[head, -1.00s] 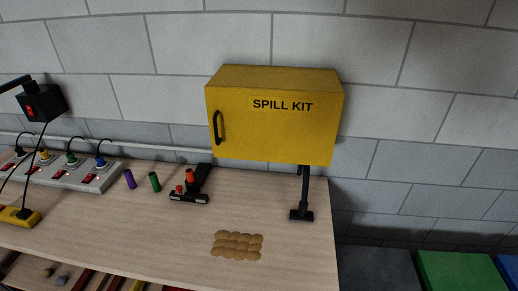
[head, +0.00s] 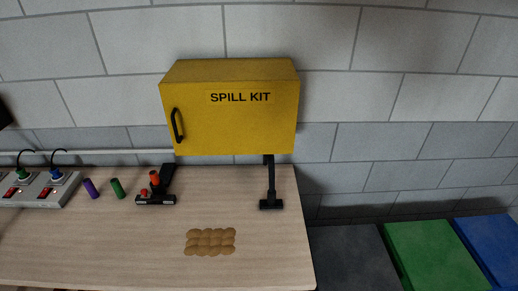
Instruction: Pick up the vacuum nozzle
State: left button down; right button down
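The black vacuum nozzle (head: 271,203) is at the right end of the wooden table. Its flat foot is on the tabletop and its dark tube rises upright toward the underside of the yellow spill kit cabinet (head: 229,127). The upper end of the tube is hidden behind or under the cabinet. Neither of my grippers shows in the head view.
The wooden table (head: 130,243) carries a brown lumpy patch (head: 210,241), a black device with a red-orange knob (head: 155,197), a green cylinder (head: 117,188), a purple cylinder (head: 91,188) and a power strip (head: 45,191). Dark, green (head: 435,255) and blue bins stand to the right.

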aim_at(271, 203)
jog(key=i+u, duration=0.4)
jog(key=i, duration=0.85)
